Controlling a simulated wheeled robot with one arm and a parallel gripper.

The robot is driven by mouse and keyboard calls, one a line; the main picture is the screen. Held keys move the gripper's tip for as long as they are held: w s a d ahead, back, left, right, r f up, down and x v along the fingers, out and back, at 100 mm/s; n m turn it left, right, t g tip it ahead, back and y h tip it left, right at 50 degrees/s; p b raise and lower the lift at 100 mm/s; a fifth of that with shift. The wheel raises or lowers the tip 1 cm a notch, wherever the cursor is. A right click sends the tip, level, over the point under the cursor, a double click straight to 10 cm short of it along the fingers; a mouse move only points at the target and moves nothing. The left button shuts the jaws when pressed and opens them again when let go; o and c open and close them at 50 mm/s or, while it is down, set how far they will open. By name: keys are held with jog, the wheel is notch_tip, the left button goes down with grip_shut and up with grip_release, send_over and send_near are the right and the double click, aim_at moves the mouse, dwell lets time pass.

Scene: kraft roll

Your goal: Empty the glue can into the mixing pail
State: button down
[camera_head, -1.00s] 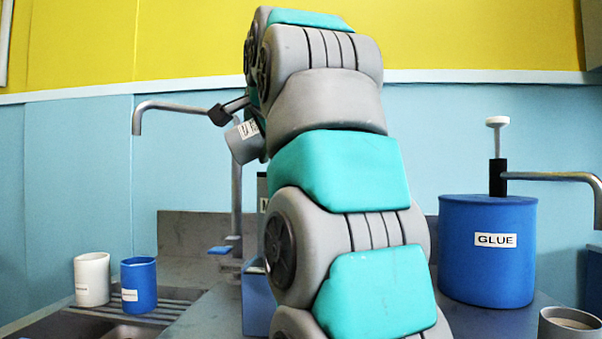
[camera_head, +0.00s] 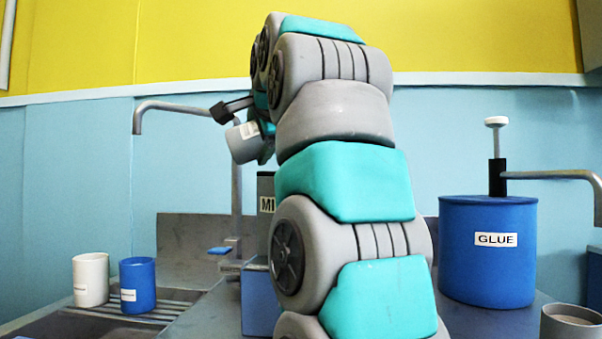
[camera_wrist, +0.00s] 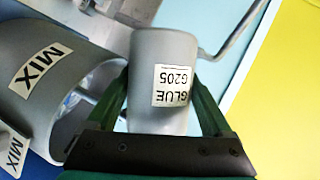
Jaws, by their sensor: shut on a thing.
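The glue can is a small grey can with a white label. It is tilted beside the tap in the head view (camera_head: 243,142) and, labelled GLUE G205, stands between my fingers in the wrist view (camera_wrist: 160,50). My gripper (camera_wrist: 162,85) is shut on its sides; the arm hides most of the gripper in the head view. The mixing pail (camera_wrist: 70,75) is a grey vessel marked MIX, left of the can in the wrist view, its mouth turned towards the can. I see nothing pouring, and the can's contents are hidden.
A dark thing labelled "MI" (camera_head: 266,185) is partly behind my arm, below the held can. A grey tap (camera_head: 170,105) rises close to the can. White (camera_head: 91,280) and blue (camera_head: 138,285) cups stand at left. A blue GLUE drum (camera_head: 487,265) stands at right.

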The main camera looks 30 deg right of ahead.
jog(key=shift+s+d+f+m+t+y+b, duration=0.35)
jog(key=shift+d+m+b, duration=0.35)
jog(key=shift+b, duration=0.65)
dwell(0.5)
jog(key=shift+s+d+r+m+t+y+b, duration=0.1)
jog(key=shift+d+r+m+t+y+b, duration=0.1)
jog(key=shift+r+m+t+b, duration=0.25)
jog(key=shift+s+d+r+m+t+y+b, duration=0.1)
jog(key=shift+d+r+m+t+y, duration=0.1)
jog(key=shift+m, duration=0.45)
dwell(1.1)
